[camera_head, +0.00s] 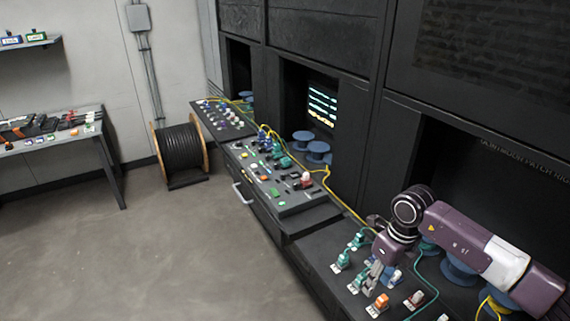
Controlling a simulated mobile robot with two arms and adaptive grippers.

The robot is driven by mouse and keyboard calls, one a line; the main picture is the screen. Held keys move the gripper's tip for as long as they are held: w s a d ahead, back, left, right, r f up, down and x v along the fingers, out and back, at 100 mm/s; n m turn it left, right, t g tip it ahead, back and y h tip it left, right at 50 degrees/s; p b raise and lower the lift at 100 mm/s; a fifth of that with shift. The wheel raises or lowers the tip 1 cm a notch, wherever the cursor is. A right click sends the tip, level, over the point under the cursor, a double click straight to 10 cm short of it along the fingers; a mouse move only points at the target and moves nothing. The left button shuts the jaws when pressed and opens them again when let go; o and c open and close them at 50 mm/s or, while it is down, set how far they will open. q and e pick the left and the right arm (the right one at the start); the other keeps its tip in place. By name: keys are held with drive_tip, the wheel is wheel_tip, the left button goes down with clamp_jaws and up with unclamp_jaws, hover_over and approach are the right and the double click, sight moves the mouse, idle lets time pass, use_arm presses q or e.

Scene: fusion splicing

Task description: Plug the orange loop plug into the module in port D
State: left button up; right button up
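My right gripper (371,279) reaches in from the right on a purple arm and points down over the nearest bench, among small plugs and modules. Its fingers are small and overlap the parts beneath, so I cannot tell whether they are open or hold anything. An orange plug (381,299) sits on a white module at the front, just right of and below the fingertips. Teal plugs on white modules stand at left (342,260) and farther back (357,241). Port letters are too small to read, so I cannot tell which is port D. My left gripper is not in view.
Blue spools (459,270) stand behind, under the rack overhang. A second console (290,211) with small parts lies farther left; the floor (185,245) is clear.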

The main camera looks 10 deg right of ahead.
sight(383, 298)
drive_tip(key=shift+s+d+r+h, duration=0.1)
drive_tip(key=shift+d+r+h, duration=0.15)
drive_tip(key=shift+d, duration=0.55)
drive_tip(key=shift+d+r+h, duration=0.1)
drive_tip(key=shift+d+h, duration=0.15)
drive_tip(key=shift+d, duration=0.5)
drive_tip(key=shift+f, duration=0.15)
wheel_tip(383, 298, down, 9)
drive_tip(key=b, duration=0.6)
drive_tip(key=shift+b, duration=0.5)
clamp_jaws()
drive_tip(key=shift+r, duration=0.3)
